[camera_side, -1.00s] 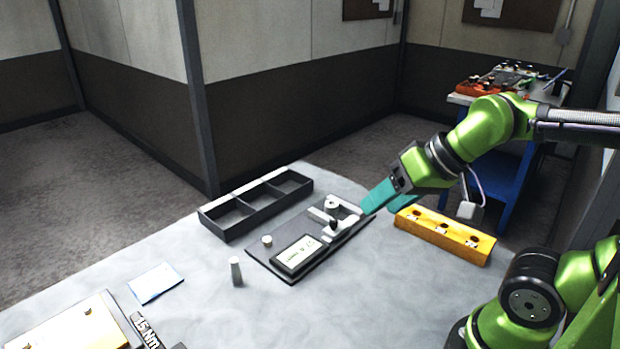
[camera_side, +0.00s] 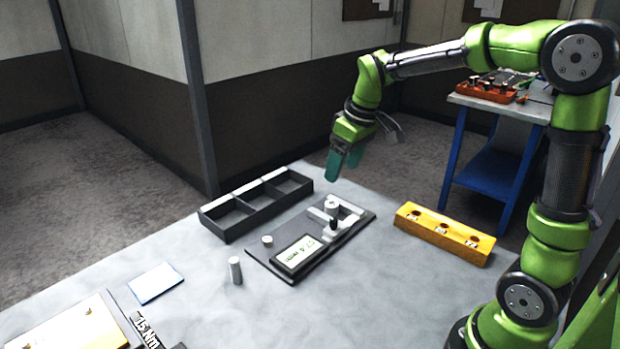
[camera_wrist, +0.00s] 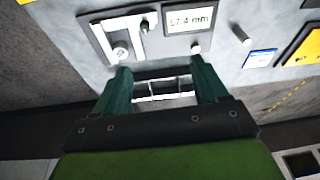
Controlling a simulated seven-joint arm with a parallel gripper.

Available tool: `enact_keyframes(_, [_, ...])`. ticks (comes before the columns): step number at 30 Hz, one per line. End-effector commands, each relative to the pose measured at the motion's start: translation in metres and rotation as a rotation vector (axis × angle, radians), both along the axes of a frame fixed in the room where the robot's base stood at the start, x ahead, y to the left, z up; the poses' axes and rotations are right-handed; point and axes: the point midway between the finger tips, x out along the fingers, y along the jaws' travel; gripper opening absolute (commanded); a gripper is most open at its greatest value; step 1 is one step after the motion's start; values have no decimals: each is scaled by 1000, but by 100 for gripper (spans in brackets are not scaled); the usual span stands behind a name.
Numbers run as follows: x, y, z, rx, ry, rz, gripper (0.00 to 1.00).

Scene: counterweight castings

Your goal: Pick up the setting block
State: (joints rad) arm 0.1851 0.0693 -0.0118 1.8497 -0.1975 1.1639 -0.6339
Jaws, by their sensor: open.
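My gripper (camera_side: 343,168), with teal fingers, is open and empty in the air above the back of the table. In the wrist view its fingers (camera_wrist: 160,80) stand apart with the tray behind the gap. A dark measuring plate (camera_side: 300,262) carries a display reading 57.4 mm (camera_side: 297,254), a light metal fixture (camera_side: 342,221) with a round piece (camera_side: 331,203), and a small round pale piece (camera_side: 267,240). I cannot tell which piece is the setting block.
A dark tray (camera_side: 229,237) with three compartments lies behind the plate. A yellow block with holes (camera_side: 442,236) is at the right. A blue-edged card (camera_side: 155,283) and a yellow-edged board (camera_side: 70,328) lie at the left. The front middle of the table is clear.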

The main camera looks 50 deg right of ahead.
Motion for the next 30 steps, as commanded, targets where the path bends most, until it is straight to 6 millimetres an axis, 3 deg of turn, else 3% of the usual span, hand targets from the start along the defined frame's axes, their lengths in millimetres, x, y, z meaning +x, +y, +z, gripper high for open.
enact_keyframes(1, [19, -15, -10, -30, 38, 91, 73])
enact_keyframes(6, [68, -60, -36, -115, 134, 489, 73])
enact_keyframes(12, [101, -94, -50, -176, 189, 967, 73])
enact_keyframes(18, [109, -99, -28, -226, 172, 1301, 73])
enact_keyframes(22, [106, -96, -31, -217, 171, 1397, 73])
enact_keyframes(26, [105, -96, -45, -216, 170, 1419, 73])
enact_keyframes(30, [105, -96, -75, -216, 170, 1419, 73])
